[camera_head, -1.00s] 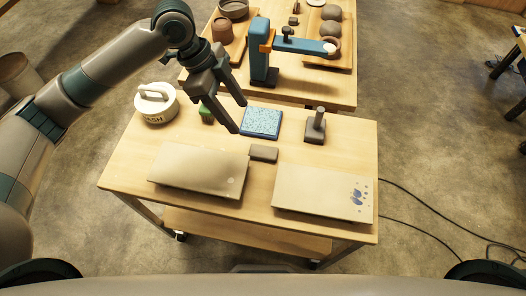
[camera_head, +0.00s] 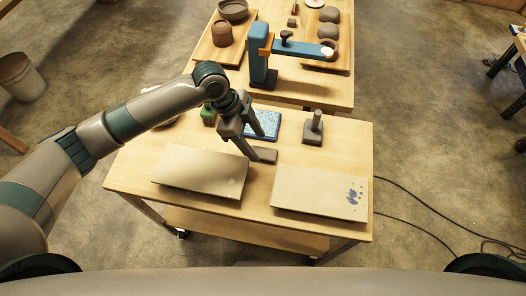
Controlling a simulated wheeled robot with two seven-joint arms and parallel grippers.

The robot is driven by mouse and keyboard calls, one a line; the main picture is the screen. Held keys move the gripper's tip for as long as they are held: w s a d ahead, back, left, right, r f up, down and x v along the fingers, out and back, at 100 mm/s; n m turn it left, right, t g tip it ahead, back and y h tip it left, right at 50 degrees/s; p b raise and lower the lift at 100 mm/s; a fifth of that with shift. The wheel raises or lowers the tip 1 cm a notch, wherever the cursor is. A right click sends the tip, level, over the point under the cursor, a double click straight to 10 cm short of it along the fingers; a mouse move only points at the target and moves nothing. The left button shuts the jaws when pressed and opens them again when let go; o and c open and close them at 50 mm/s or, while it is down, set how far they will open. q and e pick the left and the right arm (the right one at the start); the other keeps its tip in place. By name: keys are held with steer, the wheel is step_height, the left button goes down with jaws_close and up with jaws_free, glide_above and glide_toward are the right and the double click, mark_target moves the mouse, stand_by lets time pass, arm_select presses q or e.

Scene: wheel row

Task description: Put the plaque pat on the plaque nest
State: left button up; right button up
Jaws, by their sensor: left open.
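A small grey-brown rectangular block (camera_head: 265,155), which looks like the plaque pat, lies on the near table behind the gap between two pale boards. My left gripper (camera_head: 258,146) is open, pointing down right at the block's left end. One finger overlaps the block in view; I cannot tell whether it touches. The left pale board (camera_head: 200,172) has a small round mark near its right end. The right pale board (camera_head: 318,192) carries blue spots at its right end. I cannot tell which thing is the plaque nest. My right gripper is not in view.
A blue speckled tile (camera_head: 268,123) lies behind the block, partly hidden by my gripper. A stamp-like tool with an upright handle (camera_head: 314,128) stands to the right, a green block (camera_head: 208,115) to the left. A blue press (camera_head: 260,52) stands on the far table.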

mark_target(263, 152)
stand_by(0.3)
arm_select(q)
steer(key=shift+w+d+f+p, duration=0.1)
steer(key=shift+d+f+p, duration=0.05)
steer(key=shift+f+p, duration=0.35)
steer(key=x, duration=0.1)
steer(key=p+x, duration=0.1)
steer(key=x, duration=0.1)
steer(key=shift+w+f, duration=0.1)
steer(key=shift+w, duration=0.15)
steer(key=shift+d+f, duration=0.1)
steer(key=shift+f, duration=0.4)
steer(key=c, duration=1.3)
steer(key=shift+c, duration=0.2)
